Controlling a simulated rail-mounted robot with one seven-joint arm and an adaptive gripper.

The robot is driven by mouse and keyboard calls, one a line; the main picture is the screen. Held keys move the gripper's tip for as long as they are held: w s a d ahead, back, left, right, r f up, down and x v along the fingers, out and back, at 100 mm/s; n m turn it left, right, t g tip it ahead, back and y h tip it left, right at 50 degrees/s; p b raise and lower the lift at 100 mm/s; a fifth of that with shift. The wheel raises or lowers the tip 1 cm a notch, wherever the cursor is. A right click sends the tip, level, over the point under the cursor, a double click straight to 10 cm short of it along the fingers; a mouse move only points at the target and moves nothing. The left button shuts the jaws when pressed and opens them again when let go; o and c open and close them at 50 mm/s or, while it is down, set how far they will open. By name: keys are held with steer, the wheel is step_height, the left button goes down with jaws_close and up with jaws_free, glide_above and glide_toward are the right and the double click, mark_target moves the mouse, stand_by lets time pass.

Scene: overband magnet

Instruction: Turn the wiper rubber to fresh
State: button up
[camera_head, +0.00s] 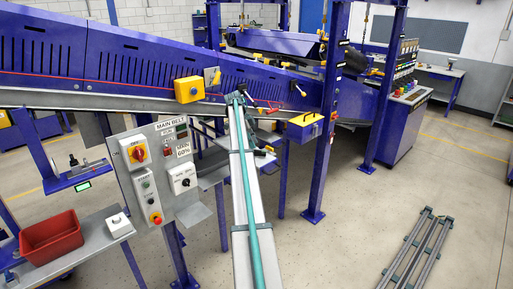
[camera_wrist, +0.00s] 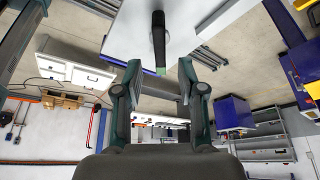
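In the wrist view my gripper (camera_wrist: 159,68) is open, its two dark fingers well apart. A black rod-like grip (camera_wrist: 158,35) with a green end points down from a pale panel (camera_wrist: 122,35) at the top. The green end shows between the fingertips with clear space on both sides; I cannot tell its depth or whether it belongs to the wiper. In the head view a teal and grey long part runs up the middle to the conveyor side, and the fingers are too small to make out there. I cannot pick out the wiper rubber for certain in either view.
The blue conveyor frame (camera_head: 130,55) crosses the back. A MAIN BELT control panel (camera_head: 155,170), a red bin (camera_head: 51,238) and a yellow box (camera_head: 189,89) stand left of centre. A blue post (camera_head: 322,140) is on the right. Rails (camera_head: 418,250) lie on otherwise open floor.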

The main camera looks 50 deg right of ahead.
mark_target(257, 153)
steer(key=shift+p+x, duration=0.75)
steer(key=shift+x, duration=1.6)
jaws_close()
